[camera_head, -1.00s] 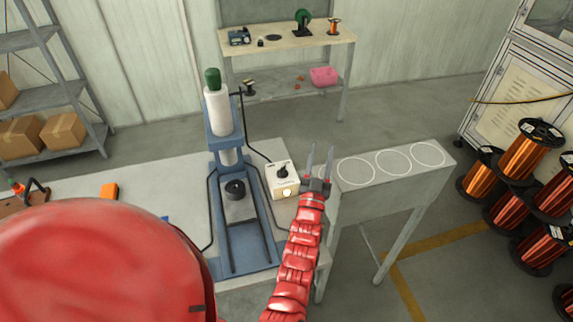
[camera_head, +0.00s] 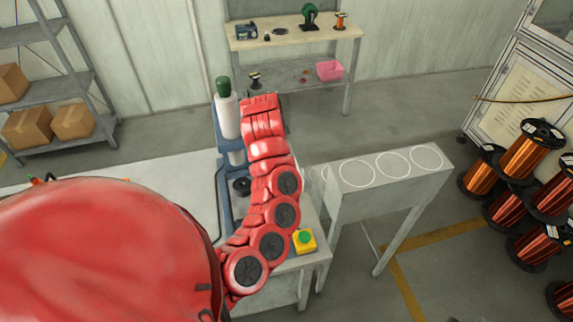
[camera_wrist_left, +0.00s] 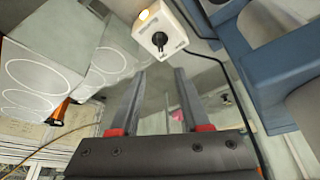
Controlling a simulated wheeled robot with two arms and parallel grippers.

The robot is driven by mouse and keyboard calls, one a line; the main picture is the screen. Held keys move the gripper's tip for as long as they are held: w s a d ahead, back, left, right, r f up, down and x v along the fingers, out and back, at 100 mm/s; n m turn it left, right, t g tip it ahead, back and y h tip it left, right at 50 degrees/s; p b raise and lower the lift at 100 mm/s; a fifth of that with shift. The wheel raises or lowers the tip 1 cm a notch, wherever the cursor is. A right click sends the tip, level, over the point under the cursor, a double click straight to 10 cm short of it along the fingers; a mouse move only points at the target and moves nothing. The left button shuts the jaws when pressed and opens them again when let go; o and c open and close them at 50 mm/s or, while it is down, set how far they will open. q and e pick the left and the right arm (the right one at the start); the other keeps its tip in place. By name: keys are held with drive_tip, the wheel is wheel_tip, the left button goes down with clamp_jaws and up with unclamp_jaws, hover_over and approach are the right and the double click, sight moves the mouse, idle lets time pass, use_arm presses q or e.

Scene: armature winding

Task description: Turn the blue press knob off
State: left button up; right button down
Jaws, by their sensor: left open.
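The blue press (camera_head: 228,118) stands on the workbench, partly hidden behind my arm in the head view. Its blue frame (camera_wrist_left: 290,55) fills the right of the left wrist view. A white control box (camera_wrist_left: 180,28) with a black knob (camera_wrist_left: 158,39) and a pale glowing lamp (camera_wrist_left: 145,15) is at the top of that view; my arm covers it in the head view. My left gripper (camera_wrist_left: 159,72) is open and empty, its fingertips pointing towards the box, with the knob between their lines and apart from them. In the head view the arm hides this gripper. My right gripper is not seen.
A yellow box with a green button (camera_head: 304,240) sits at the bench's front right. A grey stand with white circles (camera_head: 390,165) is to the right. Copper spools (camera_head: 535,150) stand far right. A black cable (camera_wrist_left: 235,85) runs between box and press.

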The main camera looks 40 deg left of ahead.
use_arm(q)
drive_tip(key=x, duration=1.2)
drive_tip(key=shift+a+f, duration=0.15)
drive_tip(key=x, duration=0.4)
drive_tip(key=shift+w+f+b, duration=0.1)
drive_tip(key=shift+w+b, duration=0.15)
drive_tip(key=shift+b, duration=0.15)
drive_tip(key=shift+w+f, duration=0.1)
drive_tip(key=shift+f, duration=0.25)
drive_tip(key=shift+c, duration=0.3)
clamp_jaws()
